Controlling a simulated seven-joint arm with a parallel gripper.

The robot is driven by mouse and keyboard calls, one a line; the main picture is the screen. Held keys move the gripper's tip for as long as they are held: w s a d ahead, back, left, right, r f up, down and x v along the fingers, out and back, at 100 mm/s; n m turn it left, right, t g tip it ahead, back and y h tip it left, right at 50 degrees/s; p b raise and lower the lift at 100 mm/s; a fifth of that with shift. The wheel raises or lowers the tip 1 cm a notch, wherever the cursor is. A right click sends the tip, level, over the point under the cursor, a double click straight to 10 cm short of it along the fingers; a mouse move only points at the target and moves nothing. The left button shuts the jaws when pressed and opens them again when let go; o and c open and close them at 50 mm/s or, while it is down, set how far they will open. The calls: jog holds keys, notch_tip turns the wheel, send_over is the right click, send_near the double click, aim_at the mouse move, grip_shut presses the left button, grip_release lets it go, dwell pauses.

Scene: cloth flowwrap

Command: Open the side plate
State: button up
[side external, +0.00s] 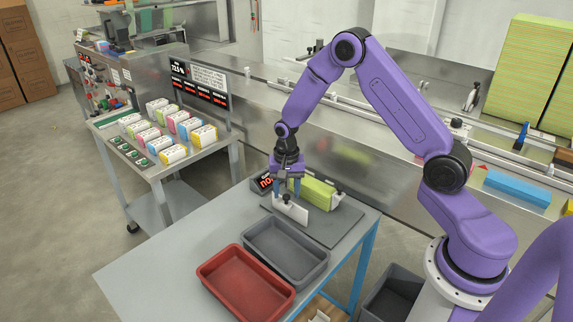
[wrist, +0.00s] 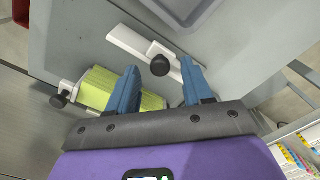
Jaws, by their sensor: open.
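The white side plate (side external: 293,211) stands on the grey fixture base (side external: 338,228), by the near left end of a yellow-green block (side external: 314,191). In the wrist view the side plate (wrist: 128,41) is a long white bar with a black knob (wrist: 160,65). My gripper (side external: 287,192) is over this plate. Its blue fingers are open in the wrist view (wrist: 162,70), one on each side of the knob, with gaps; contact is not visible. The block (wrist: 108,90) lies beside the left finger. A second black knob (wrist: 59,100) is on a white bracket beyond the block.
A grey tray (side external: 285,250) and a red tray (side external: 245,284) sit on the table in front of the fixture. A dark display (side external: 264,183) stands behind my gripper. A cart with small coloured boxes (side external: 158,155) is at left. The table's left part is clear.

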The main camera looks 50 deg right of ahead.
notch_tip(320, 180, up, 17)
jog(key=shift+f, duration=0.2)
dwell(0.4)
jog(key=s+a+r+n, duration=0.2)
jog(key=s+a+n, duration=0.4)
jog(key=s+a, duration=0.1)
jog(key=s+a+n, duration=0.2)
jog(key=s+n, duration=1.3)
jog(key=s, duration=1)
jog(key=shift+s+n, duration=0.25)
jog(key=shift+n, duration=0.05)
